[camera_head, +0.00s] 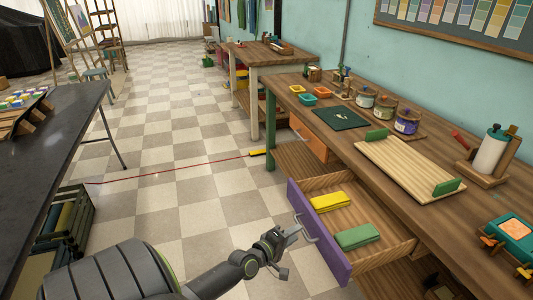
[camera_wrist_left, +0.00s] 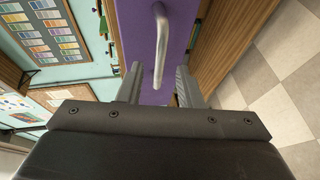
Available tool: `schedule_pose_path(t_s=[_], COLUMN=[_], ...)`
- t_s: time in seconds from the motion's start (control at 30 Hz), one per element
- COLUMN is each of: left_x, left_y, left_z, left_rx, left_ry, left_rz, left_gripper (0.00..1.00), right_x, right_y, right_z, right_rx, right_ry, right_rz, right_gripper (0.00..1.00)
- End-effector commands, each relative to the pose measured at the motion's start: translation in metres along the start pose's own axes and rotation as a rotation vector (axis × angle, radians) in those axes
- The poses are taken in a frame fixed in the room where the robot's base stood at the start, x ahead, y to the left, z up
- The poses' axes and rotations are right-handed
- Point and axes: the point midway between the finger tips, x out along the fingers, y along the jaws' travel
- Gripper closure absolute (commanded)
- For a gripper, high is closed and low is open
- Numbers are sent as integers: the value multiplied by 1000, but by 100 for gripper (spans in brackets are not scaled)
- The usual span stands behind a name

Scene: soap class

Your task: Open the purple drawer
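The purple drawer (camera_head: 318,232) is pulled out from under the wooden workbench on the right, its interior open to view. A yellow block (camera_head: 328,201) and a green block (camera_head: 357,236) lie inside it. A metal bar handle (camera_head: 304,228) is on its purple front. My left gripper (camera_head: 284,237) is just in front of the handle. In the left wrist view the gripper's two fingers (camera_wrist_left: 157,88) are apart, with the handle (camera_wrist_left: 160,45) ahead between them; I cannot tell whether they touch it. My right gripper is not in view.
The workbench (camera_head: 400,215) holds a wooden tray with green handles (camera_head: 410,165), several paint jars and a paper roll (camera_head: 490,152). An orange drawer (camera_head: 308,138) sits farther along. A dark table (camera_head: 60,130) stands left. Checkered floor (camera_head: 190,190) between is mostly free, crossed by a red line.

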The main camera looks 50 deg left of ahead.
Motion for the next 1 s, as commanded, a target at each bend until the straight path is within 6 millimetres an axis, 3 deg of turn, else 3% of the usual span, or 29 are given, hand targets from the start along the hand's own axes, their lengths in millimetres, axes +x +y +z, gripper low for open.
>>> schedule_pose_path(t_s=[0.3,0.6,0.8,1.0], left_x=[-70,-124,-142,-146], left_y=[-1,-2,-1,0], left_z=[0,0,0,0], left_rx=[2,2,1,1], left_ry=[0,0,0,0], left_rz=[-4,-3,-2,0], left_gripper=[68,68,68,68], right_x=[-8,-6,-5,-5], right_y=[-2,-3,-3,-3], right_z=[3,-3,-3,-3], right_rx=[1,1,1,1], right_ry=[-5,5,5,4], right_rz=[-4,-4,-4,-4], right_gripper=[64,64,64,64])
